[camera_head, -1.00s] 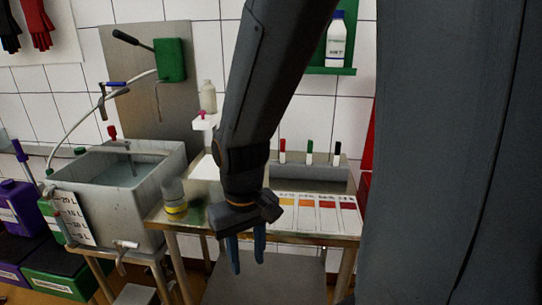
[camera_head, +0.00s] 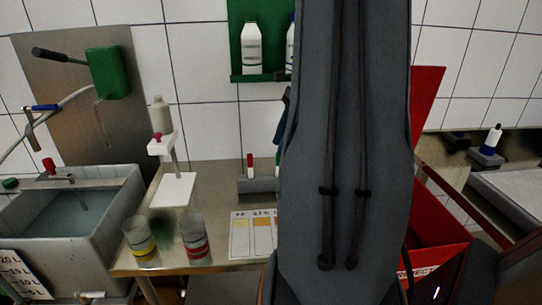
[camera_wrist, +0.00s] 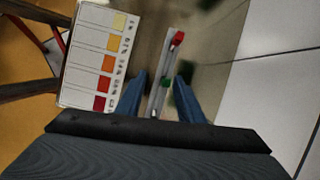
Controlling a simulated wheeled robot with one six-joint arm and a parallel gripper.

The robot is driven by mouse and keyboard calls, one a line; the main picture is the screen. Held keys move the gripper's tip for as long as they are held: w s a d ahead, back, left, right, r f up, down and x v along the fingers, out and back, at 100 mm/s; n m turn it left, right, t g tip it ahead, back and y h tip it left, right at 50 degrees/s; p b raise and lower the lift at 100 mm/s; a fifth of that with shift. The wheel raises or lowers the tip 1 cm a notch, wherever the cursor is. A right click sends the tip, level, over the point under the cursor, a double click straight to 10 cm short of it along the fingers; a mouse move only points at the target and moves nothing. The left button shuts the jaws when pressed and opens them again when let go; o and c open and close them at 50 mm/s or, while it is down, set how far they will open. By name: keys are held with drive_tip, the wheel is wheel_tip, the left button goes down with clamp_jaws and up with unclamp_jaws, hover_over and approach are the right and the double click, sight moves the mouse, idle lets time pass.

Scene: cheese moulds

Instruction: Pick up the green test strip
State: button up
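In the wrist view, the green test strip (camera_wrist: 166,83) stands in a narrow grey holder (camera_wrist: 169,58), between the lines of my two blue fingers. My gripper (camera_wrist: 160,76) is open, with a finger on each side of the holder. I cannot tell how far the fingertips are above the strip, and no contact shows. The red strip (camera_wrist: 178,39) stands at the holder's far end. In the head view, the red strip (camera_head: 250,160) is clear, and a sliver of green (camera_head: 277,160) shows beside my arm.
A colour chart (camera_head: 240,236) lies on the steel table (camera_head: 217,180); it also shows in the wrist view (camera_wrist: 92,58). Two cups, yellow-banded (camera_head: 140,238) and red-banded (camera_head: 195,240), stand at the table's left. A sink (camera_head: 95,218) is further left, a red bin (camera_head: 437,235) right.

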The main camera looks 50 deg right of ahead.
drive_tip(key=d+r+m, duration=0.1)
drive_tip(key=d+m, duration=0.1)
drive_tip(key=d, duration=0.1)
drive_tip(key=p, duration=0.3)
hover_over(278, 170)
drive_tip(key=shift+t, duration=0.3)
drive_tip(key=f, duration=0.5)
drive_tip(key=shift+s+d+f, duration=0.15)
drive_tip(key=shift+d+f, duration=0.1)
drive_tip(key=shift+f, duration=0.15)
drive_tip(key=shift+a+f, duration=0.1)
drive_tip(key=shift+f, duration=0.5)
clamp_jaws()
